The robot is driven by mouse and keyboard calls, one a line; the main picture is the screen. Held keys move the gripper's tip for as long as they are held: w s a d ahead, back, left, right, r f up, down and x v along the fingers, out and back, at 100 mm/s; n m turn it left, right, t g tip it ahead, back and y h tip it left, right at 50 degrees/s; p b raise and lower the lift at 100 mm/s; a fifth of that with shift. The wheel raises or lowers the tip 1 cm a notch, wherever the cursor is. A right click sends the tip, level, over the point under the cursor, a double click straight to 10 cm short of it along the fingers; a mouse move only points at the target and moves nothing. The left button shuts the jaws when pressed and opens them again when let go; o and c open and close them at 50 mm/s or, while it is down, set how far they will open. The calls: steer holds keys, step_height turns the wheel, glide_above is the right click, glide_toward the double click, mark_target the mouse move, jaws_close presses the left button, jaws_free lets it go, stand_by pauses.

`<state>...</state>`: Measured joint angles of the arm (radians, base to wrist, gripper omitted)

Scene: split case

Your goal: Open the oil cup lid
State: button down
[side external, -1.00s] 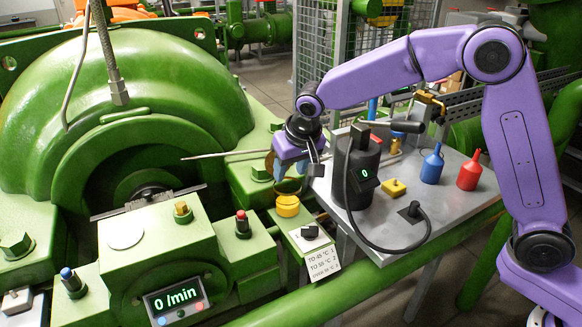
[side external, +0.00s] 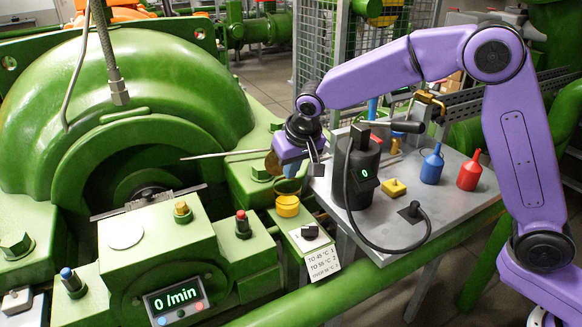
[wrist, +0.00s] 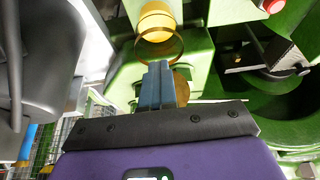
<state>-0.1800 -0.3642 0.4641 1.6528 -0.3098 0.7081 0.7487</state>
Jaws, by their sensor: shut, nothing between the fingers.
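The yellow oil cup (side external: 287,205) stands on the green housing left of the grey table, and its top rim shows. A brownish round disc, seemingly the lid (side external: 272,163), stands steeply raised above the cup, beside my fingers. My gripper (side external: 288,184) points down just above the cup, with its blue fingers together and nothing between them. In the wrist view the cup (wrist: 155,22) is at the top, and a thin gold ring lies between it and my fingertips (wrist: 155,66). Part of the brownish disc (wrist: 182,88) shows behind my fingers. I cannot tell whether they touch it.
The grey table (side external: 385,235) holds a black cylinder (side external: 357,180) with a cable, a yellow block (side external: 393,188), a blue bottle (side external: 432,165) and a red bottle (side external: 469,172). A thin rod (side external: 225,155) lies left of my gripper. A red-topped button (side external: 242,222) stands left of the cup.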

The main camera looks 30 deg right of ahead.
stand_by(0.7)
steer(key=c, duration=1)
jaws_free()
steer(key=v, duration=1.7)
steer(key=shift+s+r, duration=0.15)
steer(key=s+d+f+n+g, duration=0.1)
steer(key=s+d+f+n, duration=0.3)
steer(key=s, duration=0.6)
steer(key=s+d+f+n+g, duration=0.1)
steer(key=s+d+f+n, duration=0.3)
steer(key=s, duration=0.7)
steer(key=s+d+f+n+g, duration=0.2)
steer(key=s+d+f+n, duration=0.2)
steer(key=s+d+f, duration=0.4)
steer(key=shift+s+d+n, duration=0.15)
steer(key=shift+s+d, duration=0.3)
steer(key=shift+s, duration=0.25)
steer(key=shift+s+d+n, duration=0.15)
steer(key=shift+s+d, duration=0.25)
steer(key=shift+s, duration=0.3)
